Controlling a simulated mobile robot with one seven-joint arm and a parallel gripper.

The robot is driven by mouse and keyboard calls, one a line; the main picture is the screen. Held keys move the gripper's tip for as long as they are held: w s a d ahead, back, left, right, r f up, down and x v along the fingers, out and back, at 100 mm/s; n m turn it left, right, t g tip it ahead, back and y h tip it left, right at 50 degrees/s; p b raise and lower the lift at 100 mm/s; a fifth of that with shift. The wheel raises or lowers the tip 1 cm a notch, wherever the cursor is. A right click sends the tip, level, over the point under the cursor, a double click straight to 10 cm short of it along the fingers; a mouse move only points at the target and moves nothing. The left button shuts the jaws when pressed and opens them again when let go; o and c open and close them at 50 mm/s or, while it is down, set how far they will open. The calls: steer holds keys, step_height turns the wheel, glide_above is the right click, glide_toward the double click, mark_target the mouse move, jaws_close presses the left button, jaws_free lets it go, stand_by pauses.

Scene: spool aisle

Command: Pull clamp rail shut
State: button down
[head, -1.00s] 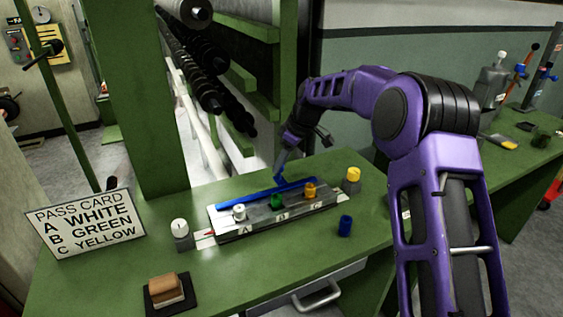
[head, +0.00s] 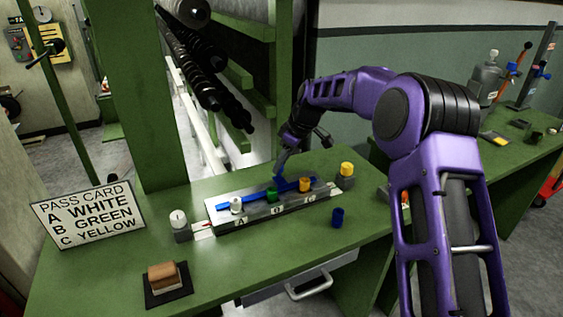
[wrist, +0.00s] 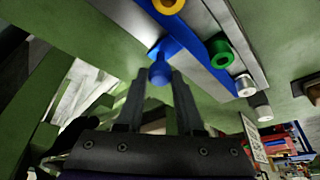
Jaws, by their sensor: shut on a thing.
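The blue clamp rail (head: 254,198) lies along the grey fixture block (head: 245,222), close behind the spools on it. A white spool (head: 236,205) stands at A, a green one (head: 271,194) at B and an orange-yellow one (head: 305,184) at C. My gripper (head: 279,170) is at the rail's far side, near its middle. In the wrist view, my gripper (wrist: 158,80) is shut on the rail's blue knob (wrist: 160,68), and the rail (wrist: 190,42) runs beside the green spool (wrist: 220,53). Whether the rail touches the spools is unclear.
A pass card (head: 88,217) reads A white, B green, C yellow. A white-topped holder (head: 180,224) and a yellow-topped one (head: 345,174) flank the block. A blue cup (head: 338,217) and a brown-topped block (head: 167,277) stand in front. A green post (head: 135,100) rises behind.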

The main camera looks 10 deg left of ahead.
steer(key=shift+s+d+f, duration=0.1)
steer(key=shift+s, duration=0.05)
steer(key=c, duration=0.5)
jaws_free()
steer(key=shift+d+r, duration=0.15)
steer(key=shift+r, duration=0.45)
steer(key=p+v, duration=0.2)
steer(key=v, duration=1.4)
steer(key=shift+r, duration=0.2)
steer(key=shift+d, duration=0.1)
